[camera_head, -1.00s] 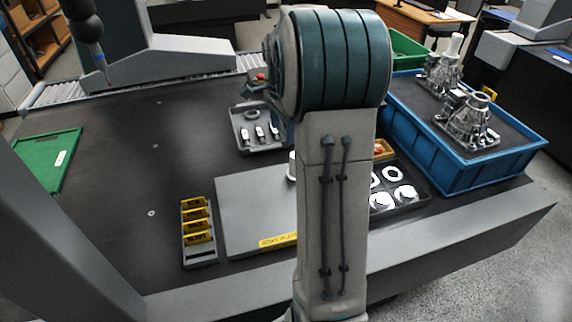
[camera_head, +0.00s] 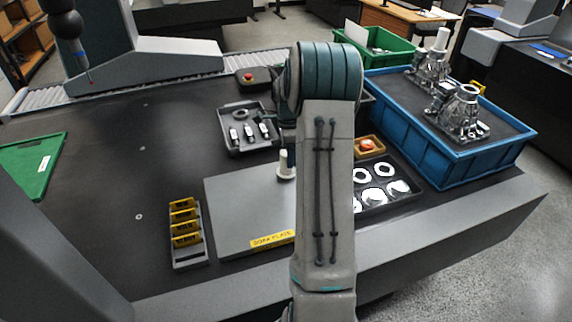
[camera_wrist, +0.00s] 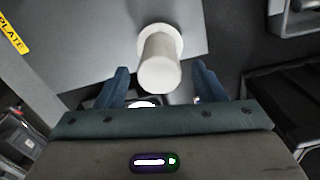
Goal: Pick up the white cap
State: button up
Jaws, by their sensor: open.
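A white flanged piece, which looks like the white cap, stands upright on the grey plate (camera_head: 240,205) near its right edge. In the head view the white cap (camera_head: 286,164) shows just left of my arm. In the wrist view the white cap (camera_wrist: 160,66) is seen from above, its round top towards me and its wider flange on the plate. My gripper (camera_wrist: 162,80) is open, with one blue finger on each side of the cap's near end. I see no clear contact. In the head view my gripper is hidden behind my arm.
A dark tray with white round parts (camera_head: 398,187) lies right of my arm, near a blue crate (camera_head: 425,150) of metal castings. A grey parts tray (camera_head: 236,148) is behind the plate. A rack with yellow labels (camera_head: 187,250) stands left. The table's left middle is clear.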

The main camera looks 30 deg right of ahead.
jog(key=f, duration=0.5)
jog(key=shift+w+a, duration=0.15)
jog(key=shift+a, duration=0.1)
jog(key=c, duration=1.1)
jog(key=shift+o, duration=0.2)
jog(key=shift+r, duration=0.1)
